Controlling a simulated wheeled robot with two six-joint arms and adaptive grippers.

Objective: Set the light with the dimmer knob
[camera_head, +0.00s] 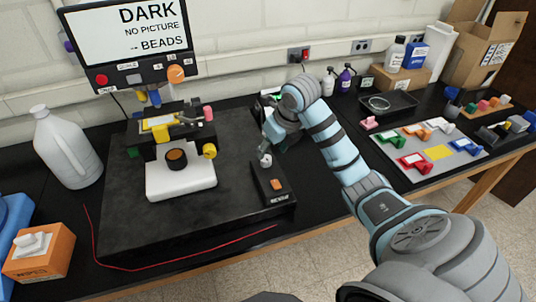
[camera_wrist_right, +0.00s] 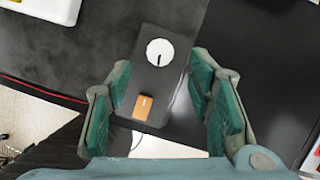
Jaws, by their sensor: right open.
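The dimmer box (camera_head: 268,180) is a small black box on the dark slab, with a pale round knob (camera_head: 265,161) at its far end and an orange switch (camera_head: 277,184) at its near end. In the right wrist view the white knob (camera_wrist_right: 160,52) has a dark pointer mark, and the orange switch (camera_wrist_right: 143,107) is nearer the gripper. My right gripper (camera_head: 270,143) is open just above the knob's end of the box. In the wrist view its green-padded fingers (camera_wrist_right: 160,95) straddle the box, with nothing between them held. My left gripper is out of view.
The screen (camera_head: 143,28) reads "DARK NO PICTURE - BEADS". A microscope-like device (camera_head: 180,180) with a white base stands left of the dimmer box. A white jug (camera_head: 67,148) and orange box (camera_head: 38,255) are further left. Coloured pieces lie on a mat at right.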

